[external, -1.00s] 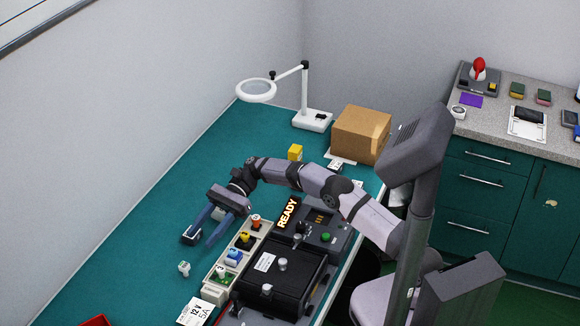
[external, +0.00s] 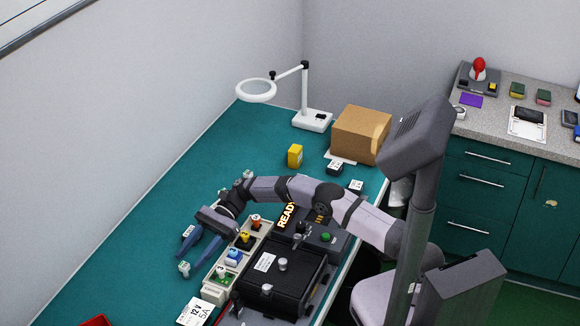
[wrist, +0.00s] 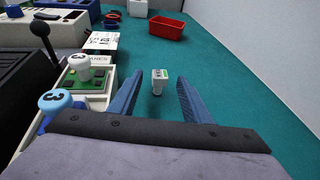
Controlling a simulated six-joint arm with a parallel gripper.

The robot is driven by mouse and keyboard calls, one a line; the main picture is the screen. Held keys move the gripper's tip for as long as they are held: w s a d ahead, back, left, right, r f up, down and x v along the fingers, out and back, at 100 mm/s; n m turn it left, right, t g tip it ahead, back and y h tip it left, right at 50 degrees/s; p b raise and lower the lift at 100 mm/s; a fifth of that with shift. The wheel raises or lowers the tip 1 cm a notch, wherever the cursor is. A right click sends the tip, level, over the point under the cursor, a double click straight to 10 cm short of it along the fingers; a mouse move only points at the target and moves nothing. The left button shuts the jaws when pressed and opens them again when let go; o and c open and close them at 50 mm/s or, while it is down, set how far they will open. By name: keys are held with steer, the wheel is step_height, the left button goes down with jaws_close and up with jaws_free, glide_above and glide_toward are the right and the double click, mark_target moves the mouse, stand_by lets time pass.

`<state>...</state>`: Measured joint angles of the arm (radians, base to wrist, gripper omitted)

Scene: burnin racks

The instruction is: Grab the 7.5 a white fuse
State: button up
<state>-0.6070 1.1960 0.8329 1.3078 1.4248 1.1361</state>
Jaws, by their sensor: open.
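A small white fuse-like piece (wrist: 159,80) with a marked top stands on the teal bench in the wrist view, and it also shows in the external view (external: 184,269). Its rating is too small to read. My gripper (wrist: 160,90) is open, with its two blue fingers on either side of this piece in the picture. It seems to lie just beyond the fingertips; contact cannot be told. In the external view my gripper (external: 187,259) points down toward it. Another small white piece (external: 187,231) lies behind the fingers.
A cream rack (external: 213,292) with coloured, knobbed modules stands beside my gripper, by a black-lidded station (external: 285,275). A 12 V 5A card (external: 195,312) lies in front. A red bin (wrist: 166,27) stands beyond.

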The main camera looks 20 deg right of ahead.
steer(key=shift+s+a+f, duration=0.2)
steer(key=shift+s+a, duration=0.15)
steer(key=shift+a, duration=0.25)
jaws_close()
steer(key=shift+r, duration=0.1)
step_height(320, 180, up, 10)
steer(key=b, duration=0.1)
